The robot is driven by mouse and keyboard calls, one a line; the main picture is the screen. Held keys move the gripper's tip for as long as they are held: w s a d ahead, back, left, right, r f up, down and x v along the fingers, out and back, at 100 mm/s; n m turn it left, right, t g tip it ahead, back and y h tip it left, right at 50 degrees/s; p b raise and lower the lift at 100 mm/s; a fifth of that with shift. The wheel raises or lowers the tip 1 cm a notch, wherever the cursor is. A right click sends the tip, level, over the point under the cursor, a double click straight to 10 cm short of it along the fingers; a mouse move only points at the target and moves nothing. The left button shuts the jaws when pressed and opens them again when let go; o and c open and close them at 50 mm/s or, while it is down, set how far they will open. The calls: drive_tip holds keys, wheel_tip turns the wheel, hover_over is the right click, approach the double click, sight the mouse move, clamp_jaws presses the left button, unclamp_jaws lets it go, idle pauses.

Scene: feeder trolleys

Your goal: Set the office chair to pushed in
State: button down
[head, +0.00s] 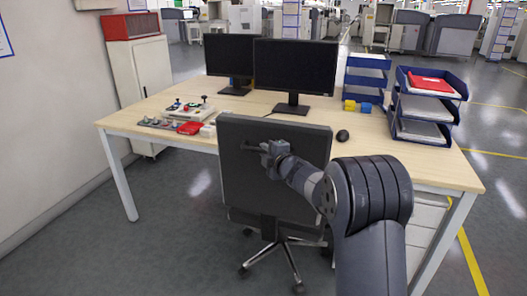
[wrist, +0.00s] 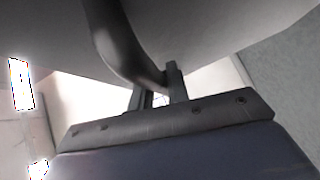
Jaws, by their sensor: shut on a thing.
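The office chair (head: 255,195) stands upright at the near side of the desk (head: 175,105), its dark back facing me. The top of its back overlaps the desk's front edge in the head view. Its star base with castors shows below, while the seat is mostly hidden. My gripper (head: 268,150) is at the upper middle of the chair back, shut on the chair's handle bar. In the wrist view, my gripper's fingers (wrist: 160,88) close around the dark curved handle bar (wrist: 112,45). The gap between the chair and desk cannot be judged exactly.
Two monitors (head: 295,68), a mouse (head: 342,135), blue trays (head: 425,105) and a control panel (head: 185,115) are on the desk. Desk legs (head: 120,180) stand at both sides. A wall and cabinet (head: 140,75) are at left. The floor left of the chair is clear.

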drive_tip(key=shift+w+d+r, duration=0.1)
drive_tip(key=shift+w+r, duration=0.05)
drive_tip(key=shift+r, duration=0.05)
drive_tip(key=c, duration=1.6)
unclamp_jaws()
drive_tip(key=shift+w+f, duration=0.1)
drive_tip(key=shift+o, duration=1.2)
drive_tip(key=v, duration=1)
drive_tip(key=shift+s, duration=0.45)
drive_tip(key=shift+d+f, duration=0.1)
drive_tip(key=x, duration=1.1)
drive_tip(key=shift+s, duration=0.3)
